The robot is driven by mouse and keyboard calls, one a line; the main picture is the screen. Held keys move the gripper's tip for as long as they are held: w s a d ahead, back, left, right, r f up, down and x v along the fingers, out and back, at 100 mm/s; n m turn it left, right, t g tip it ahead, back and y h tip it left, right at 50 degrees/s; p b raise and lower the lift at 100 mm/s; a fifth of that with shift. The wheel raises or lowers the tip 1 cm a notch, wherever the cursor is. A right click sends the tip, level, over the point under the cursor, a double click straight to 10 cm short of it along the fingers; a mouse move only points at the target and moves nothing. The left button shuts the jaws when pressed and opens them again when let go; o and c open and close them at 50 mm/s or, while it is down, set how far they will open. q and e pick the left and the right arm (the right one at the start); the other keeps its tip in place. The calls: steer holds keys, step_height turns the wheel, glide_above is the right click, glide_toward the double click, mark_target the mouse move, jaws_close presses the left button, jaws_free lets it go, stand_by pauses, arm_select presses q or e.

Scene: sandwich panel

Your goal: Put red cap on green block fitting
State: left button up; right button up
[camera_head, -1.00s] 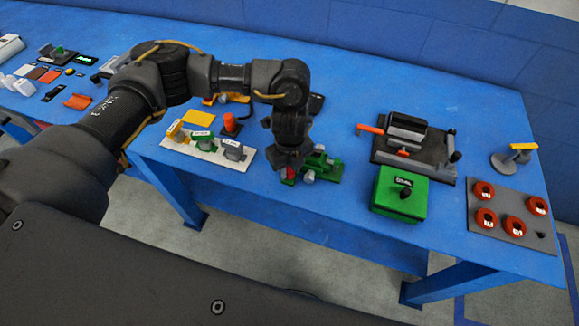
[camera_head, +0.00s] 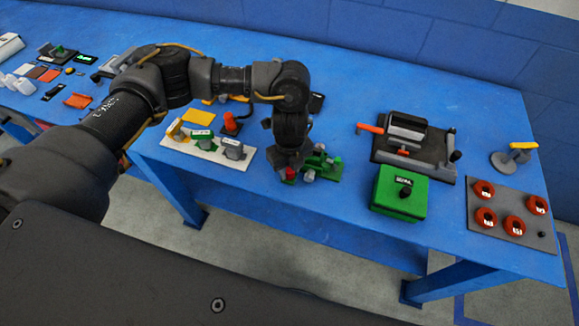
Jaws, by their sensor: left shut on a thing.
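My left gripper (camera_head: 289,166) points down near the front edge of the blue table, and its fingers are partly hidden by the wrist. It is shut on the small red cap (camera_head: 290,174), which shows at the fingertips. The green block fitting (camera_head: 324,168) lies just right of and behind the fingertips, with grey and green stubs on it. The red cap is at the left end of the green block; whether it touches the block or is seated on it I cannot tell. My right gripper is not in view.
A white plate (camera_head: 186,146) with yellow, green and grey levers lies left of the gripper. A red-topped part (camera_head: 229,121) stands behind it. A green box (camera_head: 400,194) with a black knob stands to the right. A dark clamp fixture (camera_head: 381,150) is beyond it. Blue table (camera_head: 340,120) shows bare between them.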

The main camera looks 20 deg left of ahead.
mark_target(290, 169)
arm_select(q)
steer(key=o, duration=1.4)
steer(key=shift+s, duration=0.1)
steer(key=shift+r, duration=0.15)
steer(key=shift+w+r+p, duration=0.2)
steer(key=shift+r+p, duration=0.6)
steer(key=shift+p, duration=0.1)
step_height(290, 169, up, 6)
steer(key=p, duration=0.5)
steer(key=shift+s+f+p, duration=0.15)
steer(key=shift+p, duration=0.25)
